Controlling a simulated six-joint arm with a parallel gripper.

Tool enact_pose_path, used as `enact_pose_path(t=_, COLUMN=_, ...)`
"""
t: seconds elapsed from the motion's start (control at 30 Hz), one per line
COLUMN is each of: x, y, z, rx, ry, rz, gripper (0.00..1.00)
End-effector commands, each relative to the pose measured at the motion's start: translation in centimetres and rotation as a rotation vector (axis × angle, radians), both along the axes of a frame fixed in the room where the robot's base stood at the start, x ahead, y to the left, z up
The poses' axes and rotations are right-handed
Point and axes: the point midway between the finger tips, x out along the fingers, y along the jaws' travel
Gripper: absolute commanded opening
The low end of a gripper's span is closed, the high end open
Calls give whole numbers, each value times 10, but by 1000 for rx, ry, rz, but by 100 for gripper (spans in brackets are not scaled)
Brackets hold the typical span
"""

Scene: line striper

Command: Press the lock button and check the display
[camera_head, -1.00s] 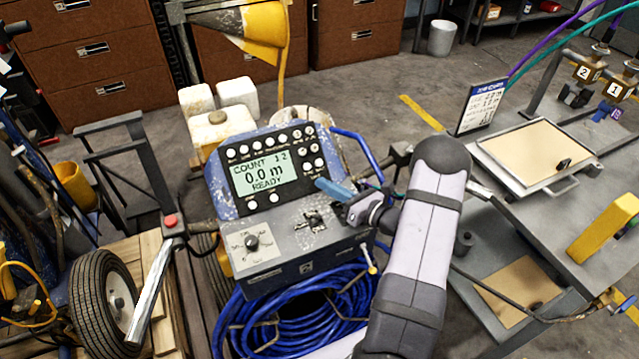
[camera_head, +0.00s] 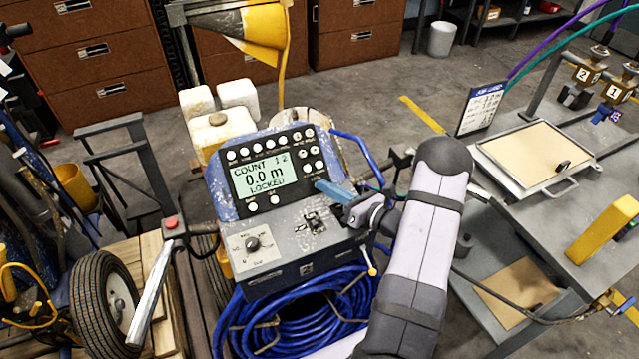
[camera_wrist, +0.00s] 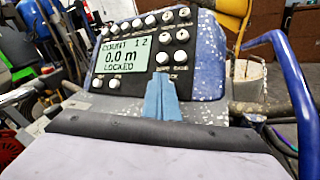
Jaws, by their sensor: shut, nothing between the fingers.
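The blue control console has a display (camera_head: 264,176) reading "COUNT 12", "0.0 m" and "LOCKED". The display also reads "LOCKED" in the wrist view (camera_wrist: 122,58). White round buttons (camera_head: 270,147) line the black panel above, right of and below the display. My gripper (camera_head: 318,184) is shut and empty, its blue fingers pointing at the panel's lower right. In the wrist view the fingertips (camera_wrist: 158,77) overlap the panel's lower edge, right of the display. I cannot tell which button is the lock button, or whether the tips touch one.
A dial (camera_head: 252,243) and a small lever (camera_head: 314,222) sit on the console's lower face. A blue bar (camera_head: 358,150) curves beside the console on the right. A blue hose coil (camera_head: 300,318) hangs below. A grey cart with a job card (camera_head: 482,108) stands right.

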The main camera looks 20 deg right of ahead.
Motion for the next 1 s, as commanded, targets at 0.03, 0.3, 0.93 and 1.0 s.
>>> enact_pose_path(t=0.03, x=-2, y=0, z=4, rx=0, ry=0, rz=0, gripper=0)
enact_pose_path(t=0.3, x=-5, y=0, z=5, rx=0, ry=0, rz=1, gripper=0)
enact_pose_path(t=0.93, x=-23, y=0, z=27, rx=2, ry=-1, rz=-1, gripper=0)
enact_pose_path(t=1.0, x=-28, y=0, z=31, rx=0, ry=-1, rz=0, gripper=0)
